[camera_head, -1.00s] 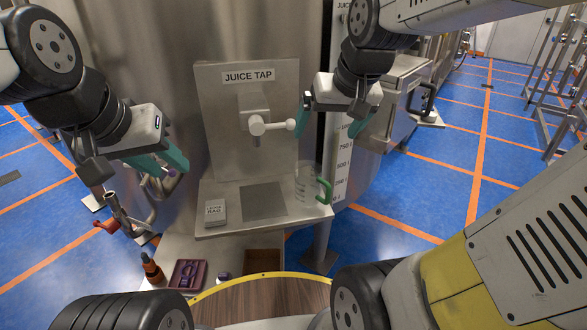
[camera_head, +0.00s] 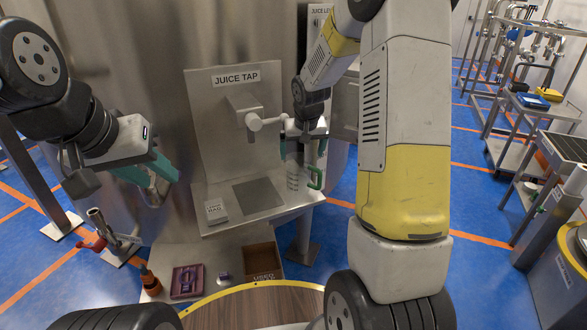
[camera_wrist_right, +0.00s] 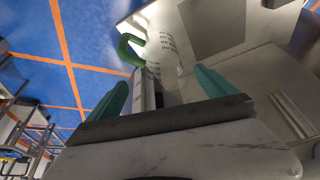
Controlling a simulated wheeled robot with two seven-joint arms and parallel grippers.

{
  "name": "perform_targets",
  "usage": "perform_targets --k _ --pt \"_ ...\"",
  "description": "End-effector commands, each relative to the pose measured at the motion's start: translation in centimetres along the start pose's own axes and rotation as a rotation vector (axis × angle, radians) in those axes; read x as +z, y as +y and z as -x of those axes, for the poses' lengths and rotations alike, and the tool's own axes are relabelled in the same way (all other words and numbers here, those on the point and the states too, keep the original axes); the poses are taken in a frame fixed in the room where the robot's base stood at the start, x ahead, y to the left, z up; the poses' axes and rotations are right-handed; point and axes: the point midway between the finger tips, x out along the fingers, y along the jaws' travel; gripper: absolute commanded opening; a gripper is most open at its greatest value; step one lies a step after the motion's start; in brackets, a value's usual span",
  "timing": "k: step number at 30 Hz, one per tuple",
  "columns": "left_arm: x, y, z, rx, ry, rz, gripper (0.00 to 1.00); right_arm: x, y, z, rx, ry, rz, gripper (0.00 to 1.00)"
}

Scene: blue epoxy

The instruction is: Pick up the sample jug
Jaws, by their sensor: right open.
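The sample jug is clear with printed marks and a green handle. In the head view the jug (camera_head: 293,180) stands on the right side of the steel shelf under the juice tap, its handle facing right. My right gripper (camera_head: 303,157) is open and empty, just above the jug, covering part of its top. In the right wrist view the jug's green handle (camera_wrist_right: 127,48) and clear body lie just beyond the open teal fingers (camera_wrist_right: 161,82). I see no contact there. My left gripper (camera_head: 150,175) is open and empty at the left, away from the jug.
The juice tap (camera_head: 255,122) juts out just left of my right gripper. A small white label block (camera_head: 215,210) stands on the shelf's left. Below are a purple tray (camera_head: 186,281), an orange-and-black bottle (camera_head: 150,280) and a brown bin (camera_head: 262,262).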

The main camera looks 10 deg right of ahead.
Motion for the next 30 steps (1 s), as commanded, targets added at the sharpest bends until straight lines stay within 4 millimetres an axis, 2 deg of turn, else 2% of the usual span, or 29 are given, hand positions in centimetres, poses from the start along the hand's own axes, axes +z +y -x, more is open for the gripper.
perform_targets --k 3,8,18,26,27,30 --pt "0.0 0.0 0.0 0.000 0.000 0.000 0.36 0.0 0.0 -1.6 0.001 -0.001 0.000 0.96" --pt "0.0 0.0 0.0 0.000 0.000 0.000 0.36 0.0 0.0 -2.6 0.001 0.000 0.000 0.96" --pt "0.0 0.0 0.0 0.000 0.000 0.000 0.36 0.1 -0.3 -7.1 0.000 -0.001 0.000 0.96" --pt "0.0 0.0 0.0 0.000 0.000 0.000 0.36 0.1 -0.3 -7.4 0.000 0.001 -0.001 0.96" --pt "0.0 0.0 0.0 0.000 0.000 0.000 0.36 0.1 -0.3 -7.4 0.000 0.001 0.000 0.94" --pt "0.0 0.0 0.0 0.000 0.000 0.000 0.36 0.1 -0.3 -7.4 0.000 0.001 0.000 0.74"
